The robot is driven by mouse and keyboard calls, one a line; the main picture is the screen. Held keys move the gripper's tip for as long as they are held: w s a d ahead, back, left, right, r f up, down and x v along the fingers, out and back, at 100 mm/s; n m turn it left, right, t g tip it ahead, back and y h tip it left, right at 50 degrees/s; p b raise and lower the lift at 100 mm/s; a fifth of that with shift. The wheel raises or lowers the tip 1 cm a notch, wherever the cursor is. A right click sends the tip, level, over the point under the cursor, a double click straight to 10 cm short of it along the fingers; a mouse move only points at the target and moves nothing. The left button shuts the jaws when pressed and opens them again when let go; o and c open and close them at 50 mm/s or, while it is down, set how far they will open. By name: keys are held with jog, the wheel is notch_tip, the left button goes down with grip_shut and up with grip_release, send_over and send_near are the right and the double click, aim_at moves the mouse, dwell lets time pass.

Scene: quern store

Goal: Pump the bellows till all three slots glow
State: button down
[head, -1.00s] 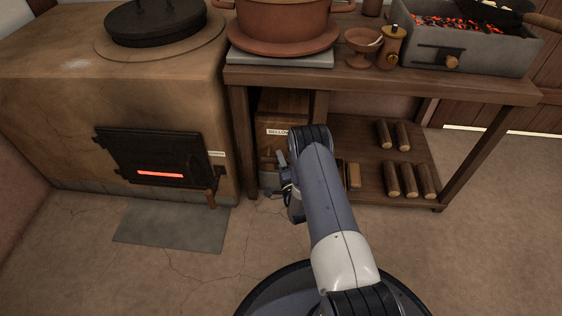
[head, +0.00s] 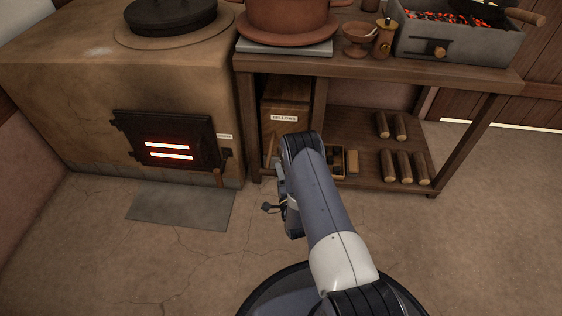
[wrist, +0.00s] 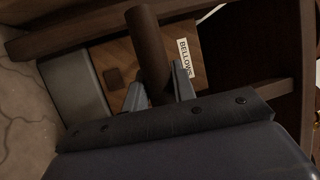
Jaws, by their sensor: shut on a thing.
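The firebox door (head: 207,155) of the clay stove is dark and shut, with two bright orange-red slots glowing one above the other. The rest of the door is dark. The wooden bellows box (head: 286,99), with a white "BELLOWS" label, stands under the bench; it also shows in the wrist view (wrist: 120,54). In the wrist view, my gripper (wrist: 158,92) is shut on the brown round bellows handle (wrist: 149,45), with a finger on each side. In the head view, my arm hides the handle and the fingertips.
The bench (head: 400,72) overhangs the bellows, with its left leg close by. Several logs (head: 404,167) lie on the lower shelf, near a small box (head: 352,161). A grey floor plate (head: 180,208) lies before the stove. The floor around it is clear.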

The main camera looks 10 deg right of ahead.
jog(key=shift+s+a+f, duration=0.1)
jog(key=shift+s+a, duration=0.05)
jog(key=shift+s, duration=0.25)
jog(key=c, duration=1.2)
grip_release()
jog(key=shift+w, duration=0.1)
jog(key=shift+o, duration=0.2)
